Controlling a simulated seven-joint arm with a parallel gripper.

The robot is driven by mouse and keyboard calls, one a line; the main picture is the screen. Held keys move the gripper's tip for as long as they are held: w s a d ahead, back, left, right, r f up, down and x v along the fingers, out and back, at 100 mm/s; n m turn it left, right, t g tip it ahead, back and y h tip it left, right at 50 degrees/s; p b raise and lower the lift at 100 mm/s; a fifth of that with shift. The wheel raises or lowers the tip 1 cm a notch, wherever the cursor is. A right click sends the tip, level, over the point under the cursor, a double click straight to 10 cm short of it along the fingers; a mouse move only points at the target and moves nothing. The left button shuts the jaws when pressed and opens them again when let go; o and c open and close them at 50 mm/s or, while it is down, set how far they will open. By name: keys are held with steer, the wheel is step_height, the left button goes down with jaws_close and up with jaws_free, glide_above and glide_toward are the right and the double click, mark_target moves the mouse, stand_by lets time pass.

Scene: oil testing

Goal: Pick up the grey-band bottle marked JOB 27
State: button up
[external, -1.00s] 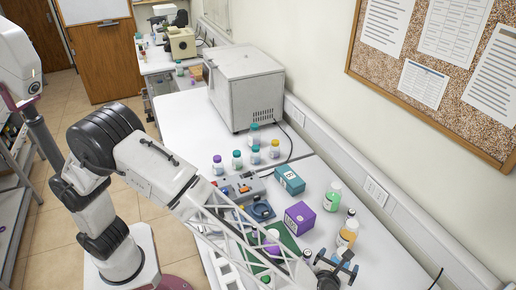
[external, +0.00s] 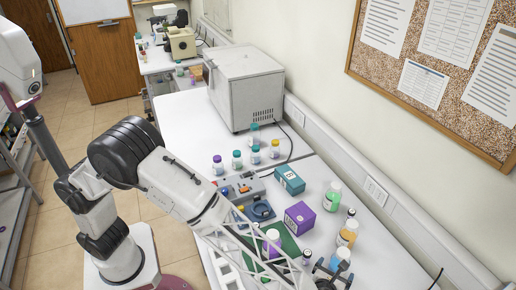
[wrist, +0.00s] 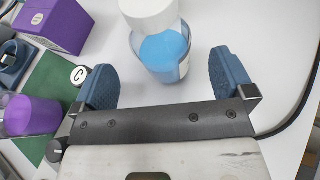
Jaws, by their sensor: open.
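No grey band or JOB 27 marking is readable on any bottle, so I cannot tell which one is the named bottle. In the wrist view a clear bottle of blue liquid (wrist: 166,52) with a white cap (wrist: 147,12) stands just ahead of my gripper (wrist: 164,80). A pale label is partly visible on its right side, its text unreadable. My gripper is open, with one blue finger on each side of the space before the bottle, and nothing is held. In the external view my gripper (external: 333,274) is low over the front right of the bench, partly cut off.
A purple box (wrist: 50,22), a purple bottle (wrist: 30,115) and a small container marked C (wrist: 79,75) lie to the left. Green (external: 332,197) and orange (external: 347,234) bottles stand near the wall. A black cable (wrist: 305,95) runs at the right.

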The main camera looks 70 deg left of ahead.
mark_target(344, 253)
steer(key=shift+w+a+f, duration=0.1)
steer(key=shift+w, duration=0.15)
steer(key=shift+w+a, duration=0.1)
steer(key=shift+x, duration=2.5)
steer(key=shift+c, duration=0.5)
steer(key=c, duration=1.1)
steer(key=shift+r, duration=5.05)
